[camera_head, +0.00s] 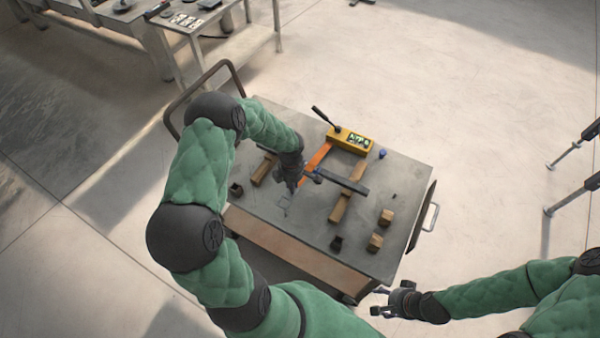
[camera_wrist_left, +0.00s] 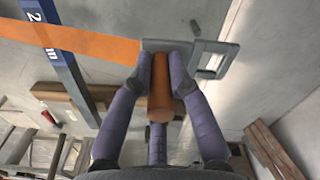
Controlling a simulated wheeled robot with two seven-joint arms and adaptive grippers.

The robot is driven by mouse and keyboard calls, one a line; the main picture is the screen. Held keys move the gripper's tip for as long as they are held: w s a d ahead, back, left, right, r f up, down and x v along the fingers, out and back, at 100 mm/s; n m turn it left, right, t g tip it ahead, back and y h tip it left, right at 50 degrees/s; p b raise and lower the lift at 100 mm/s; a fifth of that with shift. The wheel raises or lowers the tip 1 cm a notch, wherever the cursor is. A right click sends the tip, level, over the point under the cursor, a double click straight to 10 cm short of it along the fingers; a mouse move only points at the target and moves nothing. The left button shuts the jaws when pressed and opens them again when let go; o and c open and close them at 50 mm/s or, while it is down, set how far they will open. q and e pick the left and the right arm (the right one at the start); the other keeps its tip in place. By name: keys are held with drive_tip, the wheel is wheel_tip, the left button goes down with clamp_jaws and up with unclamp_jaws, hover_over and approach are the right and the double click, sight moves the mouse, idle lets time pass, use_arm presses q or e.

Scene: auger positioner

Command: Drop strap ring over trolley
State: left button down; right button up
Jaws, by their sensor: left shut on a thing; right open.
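My left gripper (camera_head: 293,186) is above the grey top of the trolley (camera_head: 390,240), left of its middle. The orange strap (camera_head: 318,156) runs from near the gripper toward a yellow unit (camera_head: 349,141) with a black lever. My right gripper (camera_head: 388,302) is open and empty, off the trolley's front right corner.
A dark bar (camera_head: 345,182) and a wooden beam (camera_head: 347,203) lie right of the left gripper. Several small wooden blocks (camera_head: 375,242) and dark pieces (camera_head: 336,243) are on the trolley top. A metal bench (camera_head: 235,50) stands behind; open floor lies right.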

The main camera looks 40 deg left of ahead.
use_arm(q)
drive_tip(key=shift+s+r, duration=0.1)
idle(0.3)
drive_tip(key=shift+f+b, duration=0.2)
drive_tip(key=shift+b, duration=0.45)
wheel_tip(320, 180, down, 6)
drive_tip(key=b, duration=0.5)
drive_tip(key=shift+r+b, duration=0.25)
drive_tip(key=shift+b, duration=0.05)
drive_tip(key=shift+b, duration=1)
idle(1.3)
drive_tip(key=shift+f+b, duration=2.5)
drive_tip(key=c, duration=1.1)
unclamp_jaws()
